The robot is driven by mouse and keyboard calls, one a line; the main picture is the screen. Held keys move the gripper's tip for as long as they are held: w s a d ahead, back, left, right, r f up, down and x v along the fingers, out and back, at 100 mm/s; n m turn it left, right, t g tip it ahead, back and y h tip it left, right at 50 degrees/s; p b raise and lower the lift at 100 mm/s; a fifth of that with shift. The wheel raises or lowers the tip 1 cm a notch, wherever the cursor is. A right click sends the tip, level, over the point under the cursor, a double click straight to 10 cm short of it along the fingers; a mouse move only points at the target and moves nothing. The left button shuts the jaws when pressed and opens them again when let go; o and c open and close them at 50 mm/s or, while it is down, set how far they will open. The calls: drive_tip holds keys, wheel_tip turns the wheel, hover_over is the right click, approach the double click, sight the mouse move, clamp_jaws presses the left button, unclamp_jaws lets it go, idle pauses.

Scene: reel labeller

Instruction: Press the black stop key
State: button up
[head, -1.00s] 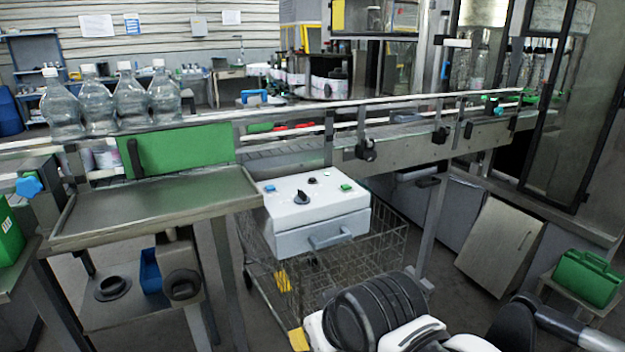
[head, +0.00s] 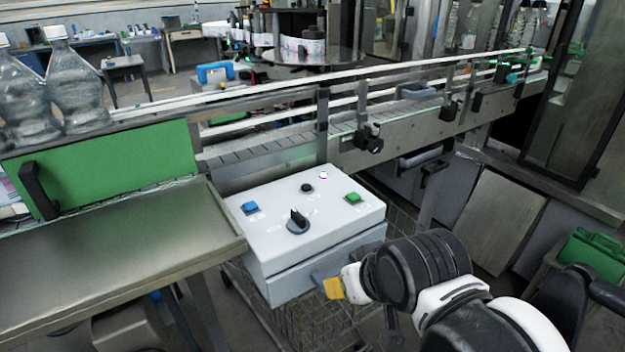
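A white control box (head: 275,258) stands in the middle of the head view, with its sloping top facing up. A small round black key (head: 307,188) sits on the upper part of that top. A larger black rotary knob (head: 298,222) is below it, a blue key (head: 250,207) is to the left and a green key (head: 352,197) to the right. My black and white arm reaches in from the lower right. I cannot make out separate fingers, and contact with the handle is unclear.
A conveyor with rails (head: 270,148) runs behind the box. A steel table (head: 110,270) with a green panel (head: 105,168) is close on the left. A wire cart (head: 325,325) is under the box, and a green case (head: 597,258) stands at right. Space above the box is open.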

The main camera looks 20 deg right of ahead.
drive_tip(key=shift+s, duration=0.15)
clamp_jaws()
idle(0.9)
